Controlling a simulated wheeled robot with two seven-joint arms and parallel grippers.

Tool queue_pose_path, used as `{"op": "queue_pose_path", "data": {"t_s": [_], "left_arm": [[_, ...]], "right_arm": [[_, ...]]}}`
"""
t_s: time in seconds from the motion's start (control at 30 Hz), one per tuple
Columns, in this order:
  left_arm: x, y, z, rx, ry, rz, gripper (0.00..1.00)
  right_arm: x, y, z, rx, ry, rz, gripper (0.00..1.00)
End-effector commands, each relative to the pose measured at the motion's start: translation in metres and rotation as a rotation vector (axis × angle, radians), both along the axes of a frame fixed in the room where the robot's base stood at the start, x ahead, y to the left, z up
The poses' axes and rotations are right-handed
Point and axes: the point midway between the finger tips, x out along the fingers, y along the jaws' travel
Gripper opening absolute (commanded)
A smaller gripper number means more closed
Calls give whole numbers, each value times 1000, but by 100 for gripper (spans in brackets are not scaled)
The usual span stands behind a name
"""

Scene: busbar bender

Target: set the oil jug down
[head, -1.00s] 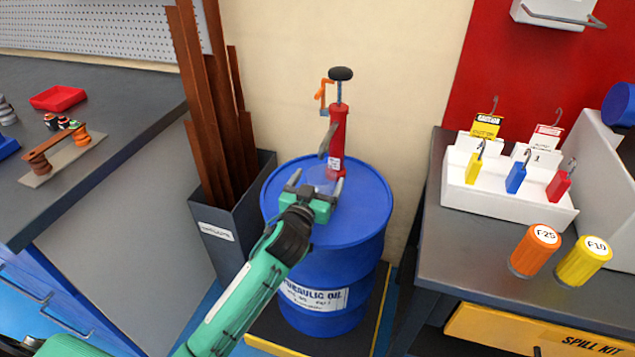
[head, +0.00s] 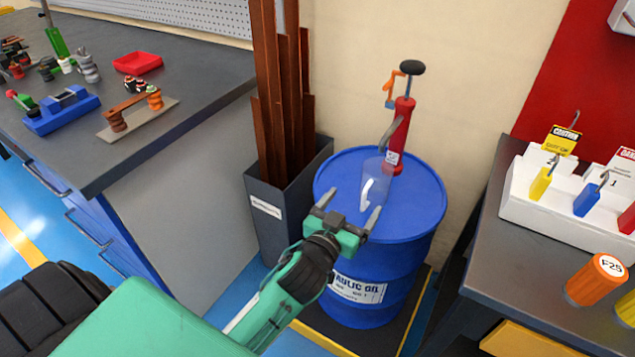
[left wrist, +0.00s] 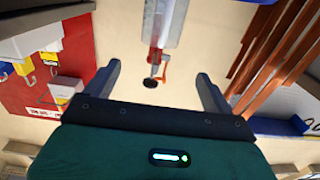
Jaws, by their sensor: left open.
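The oil jug (head: 376,178), a clear see-through vessel with a white handle, stands upright on the top of the blue oil drum (head: 420,211), below the spout of the red hand pump (head: 401,132). My left gripper (head: 349,208) is open and empty, in front of the jug on the near side, with its fingers pointing toward it. The fingers appear apart from the jug. In the left wrist view, the spread fingers (left wrist: 160,85) have nothing between them near the palm; a pale see-through shape, likely the jug, shows at the top edge. My right gripper is out of view.
A dark bin (head: 284,215) with tall rusty bars stands left of the drum. A grey workbench (head: 190,75) is at the left.

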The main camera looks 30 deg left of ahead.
Motion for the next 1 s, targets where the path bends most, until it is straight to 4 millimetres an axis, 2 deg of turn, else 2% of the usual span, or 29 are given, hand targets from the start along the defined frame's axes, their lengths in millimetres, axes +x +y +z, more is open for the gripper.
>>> {"op": "queue_pose_path", "data": {"t_s": [0.07, 0.17, 0.27, 0.37, 0.4, 0.53, 0.6, 0.73, 0.83, 1.0], "left_arm": [[-3, 2, -4, 0, 17, 6, 87], [-15, 9, -21, 1, 103, 34, 87], [-42, 20, -54, 10, 277, 71, 87], [-85, 29, -93, 28, 509, 85, 87], [-105, 30, -107, 38, 606, 79, 87], [-171, 30, -141, 70, 885, 20, 87], [-202, 27, -151, 86, 1005, -25, 87], [-242, 24, -159, 106, 1148, -94, 87], [-255, 22, -161, 113, 1197, -123, 87], [-258, 21, -161, 116, 1208, -130, 87]], "right_arm": [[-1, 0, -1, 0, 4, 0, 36], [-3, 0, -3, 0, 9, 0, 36], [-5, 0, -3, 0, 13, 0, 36], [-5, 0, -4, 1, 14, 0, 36], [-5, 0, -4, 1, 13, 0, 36], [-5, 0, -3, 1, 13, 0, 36], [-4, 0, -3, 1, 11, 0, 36], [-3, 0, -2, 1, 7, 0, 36], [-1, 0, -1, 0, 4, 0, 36], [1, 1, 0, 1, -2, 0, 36]]}}
